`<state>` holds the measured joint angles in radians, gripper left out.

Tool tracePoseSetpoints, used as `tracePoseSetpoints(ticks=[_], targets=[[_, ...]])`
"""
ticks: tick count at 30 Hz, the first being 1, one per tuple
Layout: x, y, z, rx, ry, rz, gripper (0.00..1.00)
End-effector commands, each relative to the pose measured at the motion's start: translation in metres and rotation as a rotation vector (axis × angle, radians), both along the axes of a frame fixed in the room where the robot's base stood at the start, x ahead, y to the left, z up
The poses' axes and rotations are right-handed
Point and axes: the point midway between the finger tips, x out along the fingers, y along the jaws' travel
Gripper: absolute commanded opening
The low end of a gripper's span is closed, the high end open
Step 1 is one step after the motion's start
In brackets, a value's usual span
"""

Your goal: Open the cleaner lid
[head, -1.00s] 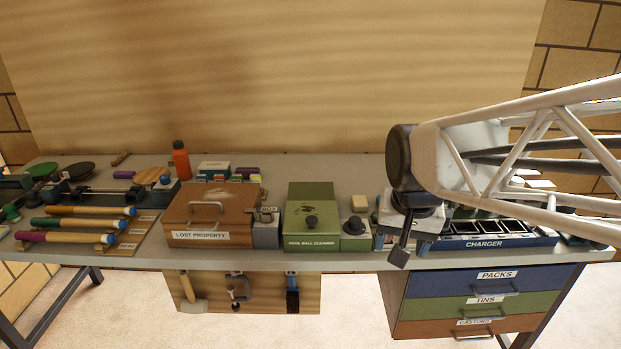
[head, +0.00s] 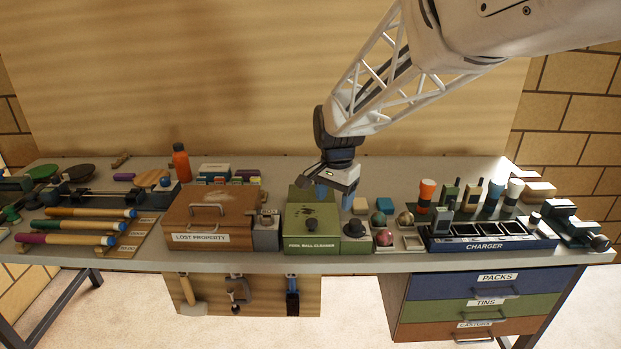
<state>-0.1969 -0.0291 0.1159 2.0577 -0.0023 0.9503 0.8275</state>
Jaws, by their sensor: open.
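The green pool ball cleaner (head: 296,240) stands on the bench near its front edge, with its name label on the front. My gripper (head: 334,194) is over the back right part of the cleaner, tilted and apart from the knob. Its jaws are open and look empty. It partly hides the back of the cleaner.
A small box with a dark knob (head: 354,231) stands right beside the cleaner. The wooden lost property box (head: 180,222) and a small grey box (head: 265,234) stand to its left. Balls and the charger (head: 490,243) are to the right.

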Motion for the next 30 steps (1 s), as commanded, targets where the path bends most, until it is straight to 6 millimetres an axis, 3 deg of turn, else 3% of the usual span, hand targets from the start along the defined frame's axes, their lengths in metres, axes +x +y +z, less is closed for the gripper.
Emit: tracePoseSetpoints(ticks=[6, 12, 30], targets=[[0.042, 0.029, -0.024, -0.001, 0.028, -0.08, 0.63], [0.066, 0.047, -0.039, -0.003, 0.041, -0.135, 0.63], [0.074, 0.053, -0.046, -0.004, 0.047, -0.156, 0.63]])
